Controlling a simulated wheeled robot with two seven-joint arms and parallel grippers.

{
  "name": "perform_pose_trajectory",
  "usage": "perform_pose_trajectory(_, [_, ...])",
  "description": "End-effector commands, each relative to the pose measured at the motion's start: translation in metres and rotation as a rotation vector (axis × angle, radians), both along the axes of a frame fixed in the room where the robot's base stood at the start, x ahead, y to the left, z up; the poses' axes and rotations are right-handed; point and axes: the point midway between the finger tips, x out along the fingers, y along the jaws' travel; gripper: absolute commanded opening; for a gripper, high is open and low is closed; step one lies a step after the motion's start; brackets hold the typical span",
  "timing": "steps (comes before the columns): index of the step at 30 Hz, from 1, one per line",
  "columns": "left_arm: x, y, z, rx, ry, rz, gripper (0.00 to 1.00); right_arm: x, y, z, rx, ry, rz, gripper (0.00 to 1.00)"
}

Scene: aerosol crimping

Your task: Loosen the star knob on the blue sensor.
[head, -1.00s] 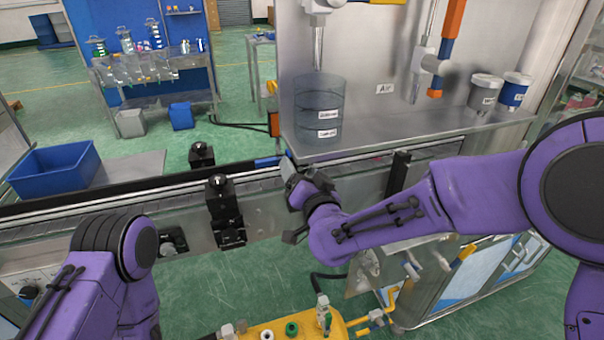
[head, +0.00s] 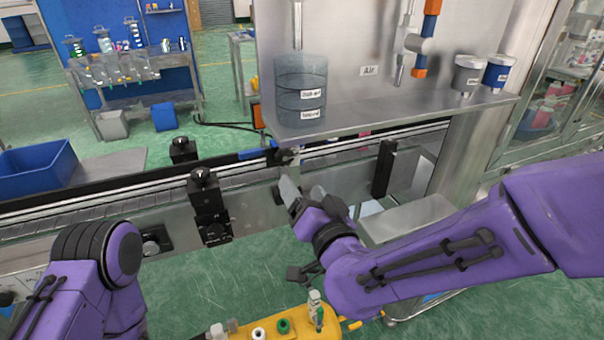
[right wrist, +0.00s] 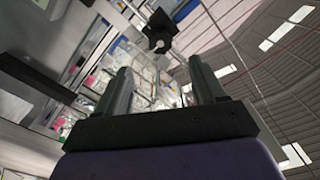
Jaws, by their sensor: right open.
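The blue sensor (head: 256,154) is on the far side of the conveyor rail, left of the filling cabinet; only a small part shows in the head view. A dark knob (head: 284,157) stands at its right end. In the right wrist view the black star knob (right wrist: 158,34) is ahead of the fingers, near the top, with a blue part of the sensor (right wrist: 184,10) behind it. My right gripper (head: 303,188) is open and empty, a little in front of and below the knob, apart from it. It also shows in the right wrist view (right wrist: 162,88). My left gripper is out of view.
Two black-knobbed brackets (head: 207,190) (head: 184,150) stand along the conveyor to the left. A clear cylinder guard (head: 300,90) stands on the cabinet shelf above. A yellow cart (head: 270,325) is below. A blue bin (head: 35,172) is at far left.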

Motion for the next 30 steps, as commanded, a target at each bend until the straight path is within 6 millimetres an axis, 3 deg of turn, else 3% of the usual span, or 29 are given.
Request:
perform_pose_trajectory(3, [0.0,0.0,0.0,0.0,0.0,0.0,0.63,0.0,-0.004,-0.005,0.004,0.023,-0.007,0.7])
perform_pose_trajectory(5, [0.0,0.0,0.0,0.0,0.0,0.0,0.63,0.005,-0.022,-0.017,-0.007,0.054,-0.046,0.7])
perform_pose_trajectory(8, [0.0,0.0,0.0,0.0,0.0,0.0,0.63,0.008,-0.061,-0.078,-0.034,0.193,-0.132,0.7])
perform_pose_trajectory(11, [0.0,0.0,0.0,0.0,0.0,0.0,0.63,-0.005,-0.107,-0.156,-0.076,0.377,-0.227,0.7])
perform_pose_trajectory(14, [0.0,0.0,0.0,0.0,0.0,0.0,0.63,-0.037,-0.148,-0.229,-0.13,0.555,-0.308,0.7])
perform_pose_trajectory(17, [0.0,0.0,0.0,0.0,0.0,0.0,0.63,-0.084,-0.188,-0.295,-0.193,0.733,-0.382,0.7])
perform_pose_trajectory(21, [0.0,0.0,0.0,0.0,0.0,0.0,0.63,-0.171,-0.237,-0.368,-0.301,0.978,-0.462,0.7])
perform_pose_trajectory(24, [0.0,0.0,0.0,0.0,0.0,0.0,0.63,-0.228,-0.26,-0.399,-0.369,1.113,-0.491,0.7])
perform_pose_trajectory(27, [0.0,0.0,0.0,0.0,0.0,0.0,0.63,-0.268,-0.27,-0.415,-0.409,1.202,-0.495,0.7])
perform_pose_trajectory(30, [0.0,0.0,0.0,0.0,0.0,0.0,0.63,-0.285,-0.27,-0.422,-0.42,1.242,-0.488,0.7])
